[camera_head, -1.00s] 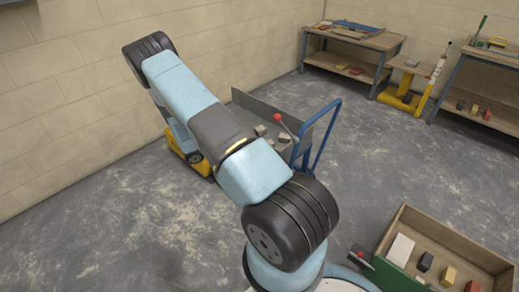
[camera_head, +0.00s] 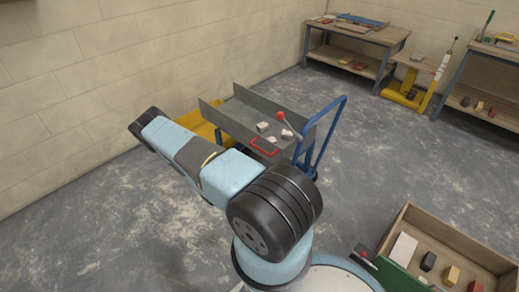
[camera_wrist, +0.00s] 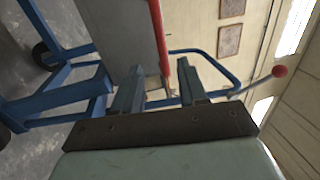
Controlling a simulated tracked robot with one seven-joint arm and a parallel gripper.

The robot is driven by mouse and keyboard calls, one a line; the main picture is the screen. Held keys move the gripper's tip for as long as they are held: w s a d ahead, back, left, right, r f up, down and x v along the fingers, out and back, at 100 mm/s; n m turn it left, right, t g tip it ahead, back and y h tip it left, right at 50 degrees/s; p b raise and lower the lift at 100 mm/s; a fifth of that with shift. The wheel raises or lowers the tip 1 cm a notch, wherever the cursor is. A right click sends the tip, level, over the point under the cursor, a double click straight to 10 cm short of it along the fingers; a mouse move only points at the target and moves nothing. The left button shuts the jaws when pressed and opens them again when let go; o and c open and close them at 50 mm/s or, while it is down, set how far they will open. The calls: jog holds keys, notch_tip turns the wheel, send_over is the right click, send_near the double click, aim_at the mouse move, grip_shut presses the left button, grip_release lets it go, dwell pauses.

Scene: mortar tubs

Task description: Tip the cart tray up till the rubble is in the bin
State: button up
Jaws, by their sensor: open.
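The cart's grey tray (camera_head: 243,118) looks level, with several pale rubble pieces (camera_head: 262,127) on it. A red handle (camera_head: 264,150) sits at the tray's near edge. The yellow bin (camera_head: 203,128) is beyond the tray's left end, partly behind my arm. My gripper (camera_wrist: 160,68) shows only in the wrist view, its two fingers apart and empty. There the red handle (camera_wrist: 158,35) runs down toward the gap between the fingertips, beside the grey tray (camera_wrist: 115,30). I cannot tell how far in front of the fingertips it is.
The cart's blue push handle (camera_head: 330,135) and a lever with a red knob (camera_head: 281,116) stand at the tray's right end. A wooden box (camera_head: 452,235) with blocks is at lower right. Workbenches (camera_head: 358,38) line the back. The floor in front of the cart is open.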

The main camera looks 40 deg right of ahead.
aim_at(263, 147)
jog(key=x, duration=1.3)
jog(key=shift+s+d, duration=0.15)
jog(key=shift+d, duration=0.25)
grip_shut()
